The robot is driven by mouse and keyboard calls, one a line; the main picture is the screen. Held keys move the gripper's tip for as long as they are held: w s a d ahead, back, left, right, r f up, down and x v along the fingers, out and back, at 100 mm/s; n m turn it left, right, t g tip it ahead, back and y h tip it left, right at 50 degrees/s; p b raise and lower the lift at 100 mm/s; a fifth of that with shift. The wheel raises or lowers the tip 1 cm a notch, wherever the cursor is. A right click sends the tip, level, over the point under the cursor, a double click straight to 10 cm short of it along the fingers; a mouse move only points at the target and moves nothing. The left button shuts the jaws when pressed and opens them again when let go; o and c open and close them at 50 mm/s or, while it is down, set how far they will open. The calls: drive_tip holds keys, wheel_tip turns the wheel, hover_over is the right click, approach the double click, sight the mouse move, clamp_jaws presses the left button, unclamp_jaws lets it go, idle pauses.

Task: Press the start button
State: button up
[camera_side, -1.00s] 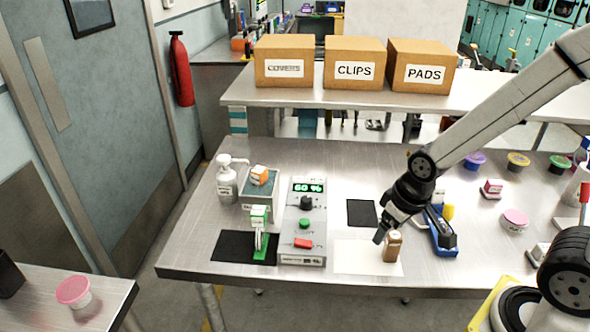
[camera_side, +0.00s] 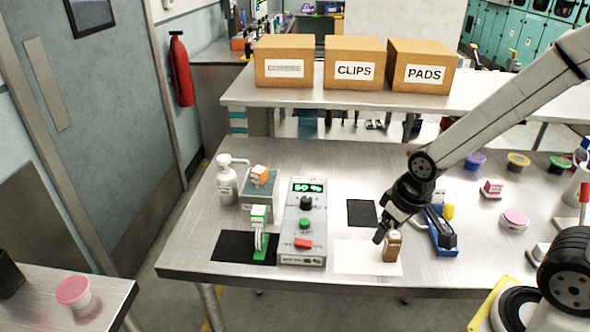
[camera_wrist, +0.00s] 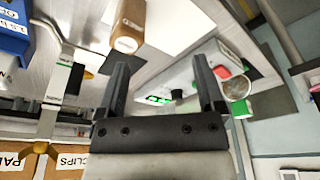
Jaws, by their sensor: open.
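The control box (camera_side: 301,250) stands on the metal table, with a green lit display reading what looks like 60 % or 50 % (camera_side: 307,187), a black knob (camera_side: 306,203), a green button (camera_side: 305,224) and a red button (camera_side: 303,243). Which button is start cannot be read. My gripper (camera_side: 382,232) is open and empty, to the right of the box, beside a brown bottle (camera_side: 392,247) above a white sheet. In the wrist view my gripper's fingers (camera_wrist: 162,88) are apart, with the box (camera_wrist: 180,85) seen beyond and between them.
A green-and-white device (camera_side: 259,232) stands on a black mat (camera_side: 228,246) left of the box. A white pump bottle (camera_side: 226,181) and a grey container (camera_side: 259,188) are behind it. A blue tool (camera_side: 440,235) lies right of my gripper. The white sheet (camera_side: 350,258) is mostly bare.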

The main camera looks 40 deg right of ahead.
clamp_jaws()
idle(1.8)
